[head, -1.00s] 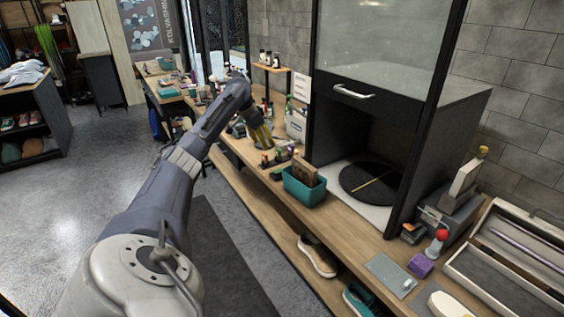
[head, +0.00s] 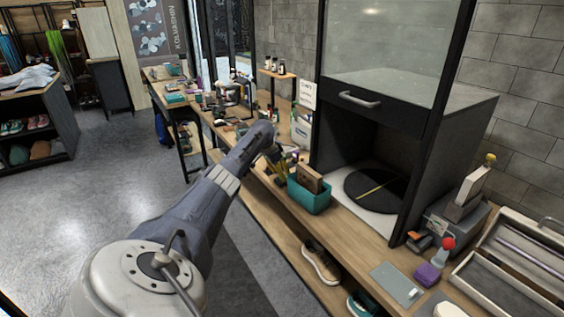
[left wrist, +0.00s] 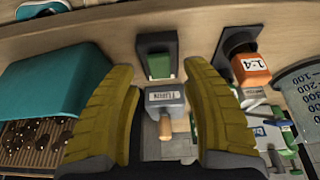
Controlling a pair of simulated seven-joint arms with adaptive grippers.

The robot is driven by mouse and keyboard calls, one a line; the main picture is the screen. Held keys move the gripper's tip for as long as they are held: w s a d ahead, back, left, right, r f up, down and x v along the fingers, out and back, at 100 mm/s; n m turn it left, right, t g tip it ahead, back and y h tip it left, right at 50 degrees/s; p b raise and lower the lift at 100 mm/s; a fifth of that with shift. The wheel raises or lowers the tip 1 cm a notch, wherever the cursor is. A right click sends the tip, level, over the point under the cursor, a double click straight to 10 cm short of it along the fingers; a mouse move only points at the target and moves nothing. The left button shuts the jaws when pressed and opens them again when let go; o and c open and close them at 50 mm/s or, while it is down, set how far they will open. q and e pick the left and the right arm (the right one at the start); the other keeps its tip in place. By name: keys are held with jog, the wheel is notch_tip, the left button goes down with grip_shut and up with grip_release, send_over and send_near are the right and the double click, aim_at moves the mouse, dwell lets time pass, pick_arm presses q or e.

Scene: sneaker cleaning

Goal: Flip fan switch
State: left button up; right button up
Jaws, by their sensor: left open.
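My left gripper (head: 277,168) is just beside the teal bin on the bench, its yellow fingers partly hidden by my arm. In the left wrist view the gripper (left wrist: 163,112) is open and empty. Between and beyond its fingers are a grey block (left wrist: 163,97) with a printed label and wooden handle, and a black holder with a green part (left wrist: 158,58). I cannot pick out a fan switch with certainty. A grey plate with a small raised part (head: 397,284) lies at the front right of the bench. My right gripper is not in view.
The teal bin (head: 309,197) stands close by and shows at left in the wrist view. A dark booth with a turntable (head: 374,189) stands behind. Shoes sit on the lower shelf.

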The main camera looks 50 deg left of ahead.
pick_arm(q)
jog(key=shift+x, duration=0.85)
grip_shut()
